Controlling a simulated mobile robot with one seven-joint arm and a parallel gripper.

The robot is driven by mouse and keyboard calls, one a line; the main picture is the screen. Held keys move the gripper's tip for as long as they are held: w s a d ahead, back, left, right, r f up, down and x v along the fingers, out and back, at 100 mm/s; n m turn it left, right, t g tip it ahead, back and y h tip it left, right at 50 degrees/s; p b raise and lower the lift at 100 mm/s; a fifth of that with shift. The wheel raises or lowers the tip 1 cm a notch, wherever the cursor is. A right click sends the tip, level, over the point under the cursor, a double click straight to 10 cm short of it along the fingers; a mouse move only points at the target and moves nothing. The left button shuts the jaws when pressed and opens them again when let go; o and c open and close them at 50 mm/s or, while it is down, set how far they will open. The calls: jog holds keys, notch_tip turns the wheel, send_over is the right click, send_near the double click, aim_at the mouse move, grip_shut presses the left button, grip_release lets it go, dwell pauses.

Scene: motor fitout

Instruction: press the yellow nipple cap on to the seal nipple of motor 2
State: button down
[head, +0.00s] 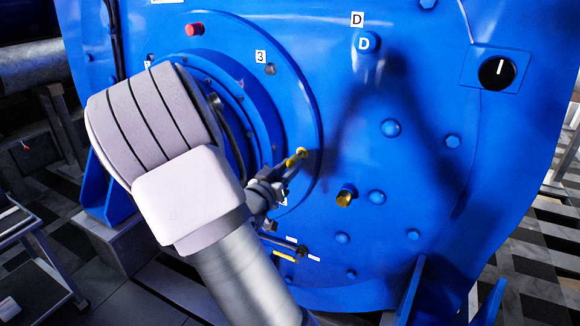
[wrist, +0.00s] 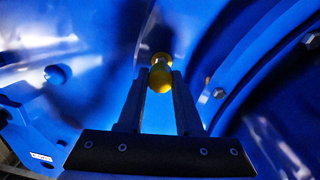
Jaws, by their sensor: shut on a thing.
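The yellow nipple cap (head: 297,157) shows at the tips of my gripper (head: 293,162), close to the blue end face of the motor (head: 440,210). In the wrist view the yellow cap (wrist: 160,79) sits between the two grey fingers of my gripper (wrist: 160,84), which are shut on it. A second yellow round edge shows just beyond it; I cannot tell whether this is part of the cap or a fitting behind it. The seal nipple is not clearly seen, and contact with it cannot be told.
A brass-coloured fitting (head: 346,195) sticks out right of my gripper. A red cap (head: 195,29), a blue knob marked D (head: 369,42) and a black dial (head: 497,72) are on the motor. Bolt heads stud the face. My arm hides part of the round housing.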

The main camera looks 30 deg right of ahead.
aim_at(290, 165)
jog(key=shift+x, duration=1.6)
jog(key=c, duration=0.5)
grip_release()
jog(key=p+v, duration=0.3)
jog(key=v, duration=1.4)
jog(key=shift+a, duration=0.2)
